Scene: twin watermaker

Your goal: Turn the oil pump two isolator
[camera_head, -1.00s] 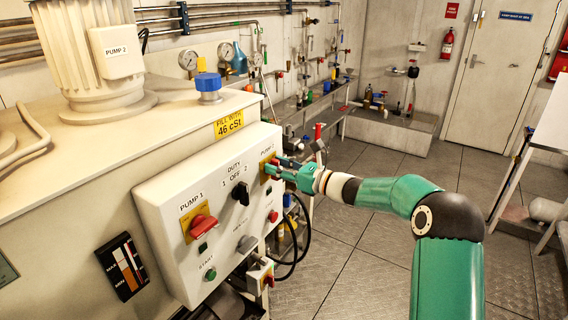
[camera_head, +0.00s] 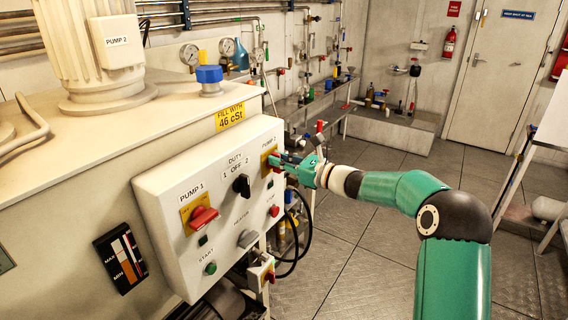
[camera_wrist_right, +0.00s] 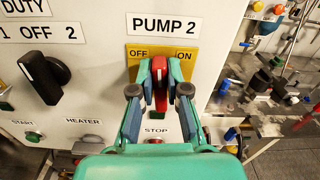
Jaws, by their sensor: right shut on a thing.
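The pump two isolator is a red handle (camera_wrist_right: 159,72) on a yellow plate (camera_wrist_right: 186,62) marked OFF on the left and ON on the right, under the PUMP 2 label. In the wrist view the handle looks about upright, between the two words. My right gripper (camera_wrist_right: 159,92) has its two fingers around the handle, one on each side, and is shut on it. In the head view my right gripper (camera_head: 279,162) reaches the panel's right end and hides most of the handle (camera_head: 271,154). My left gripper is in neither view.
The white panel (camera_head: 222,240) also carries the red PUMP 1 isolator (camera_head: 202,216) and a black DUTY switch (camera_head: 242,185). A red STOP button (camera_wrist_right: 155,141) sits just below the gripper. Black cables (camera_head: 306,230) hang at the panel's right. Open floor (camera_head: 345,250) lies to the right.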

